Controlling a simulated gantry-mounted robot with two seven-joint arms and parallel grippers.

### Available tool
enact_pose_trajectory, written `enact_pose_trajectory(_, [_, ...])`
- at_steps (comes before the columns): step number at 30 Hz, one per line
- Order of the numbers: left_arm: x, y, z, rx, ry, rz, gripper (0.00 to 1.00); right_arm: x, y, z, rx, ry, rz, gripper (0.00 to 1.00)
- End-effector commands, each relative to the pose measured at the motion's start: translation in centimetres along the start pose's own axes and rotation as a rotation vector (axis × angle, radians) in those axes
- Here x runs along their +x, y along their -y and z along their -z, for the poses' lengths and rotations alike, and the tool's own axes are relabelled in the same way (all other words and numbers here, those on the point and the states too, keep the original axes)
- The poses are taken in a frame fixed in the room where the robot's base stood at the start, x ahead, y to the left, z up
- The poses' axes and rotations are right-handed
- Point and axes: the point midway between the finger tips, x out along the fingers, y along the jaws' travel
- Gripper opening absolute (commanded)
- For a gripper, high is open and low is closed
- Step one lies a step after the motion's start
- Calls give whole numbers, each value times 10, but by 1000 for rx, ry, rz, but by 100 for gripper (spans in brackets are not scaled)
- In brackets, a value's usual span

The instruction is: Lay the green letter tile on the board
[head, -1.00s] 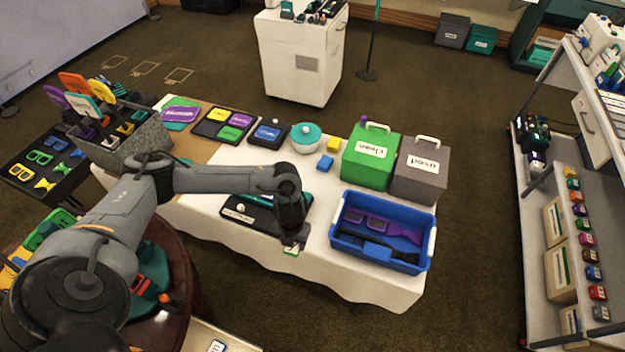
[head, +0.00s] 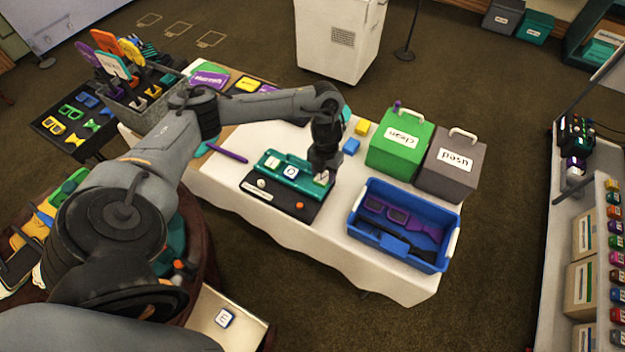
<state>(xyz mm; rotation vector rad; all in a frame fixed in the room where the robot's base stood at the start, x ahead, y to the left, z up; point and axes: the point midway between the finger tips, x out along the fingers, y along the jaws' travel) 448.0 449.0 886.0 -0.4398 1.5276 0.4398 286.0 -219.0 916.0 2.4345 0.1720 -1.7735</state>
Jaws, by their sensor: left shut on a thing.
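My left gripper (head: 321,172) points down over the right end of a teal board (head: 305,187). It is shut on the letter tile (head: 321,179), whose pale face shows below the fingers; its green edge is hard to make out now. I cannot tell whether the tile touches the board. Two other pale tiles lie on the board: one at the left (head: 271,162) and a blue-edged one (head: 291,172) in the middle. The teal board rests on a black base (head: 278,205) with a white knob and an orange knob. My right gripper is not in view.
A blue bin (head: 397,262) with purple glasses stands to the right. Green (head: 395,152) and grey (head: 447,172) boxes stand behind it. A purple pen (head: 228,153) lies left of the board. White tablecloth is clear in front.

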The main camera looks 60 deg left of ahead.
Motion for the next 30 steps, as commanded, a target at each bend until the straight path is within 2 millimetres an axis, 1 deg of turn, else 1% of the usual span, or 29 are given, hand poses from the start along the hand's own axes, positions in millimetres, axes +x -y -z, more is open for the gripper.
enact_pose_trajectory(1, [13,-12,-1,-4,-2,-2,21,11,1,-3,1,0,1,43])
enact_pose_trajectory(6, [24,-35,-6,-3,-1,-1,21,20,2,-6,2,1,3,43])
enact_pose_trajectory(9, [27,-42,-8,-1,0,0,21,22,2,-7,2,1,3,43])
enact_pose_trajectory(14, [29,-46,-9,1,1,0,21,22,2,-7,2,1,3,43])
enact_pose_trajectory(16, [33,-46,-9,1,0,1,21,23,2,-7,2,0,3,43])
enact_pose_trajectory(24, [65,-46,-9,0,0,0,21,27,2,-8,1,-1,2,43])
enact_pose_trajectory(30, [67,-46,-9,0,2,1,21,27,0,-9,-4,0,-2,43])
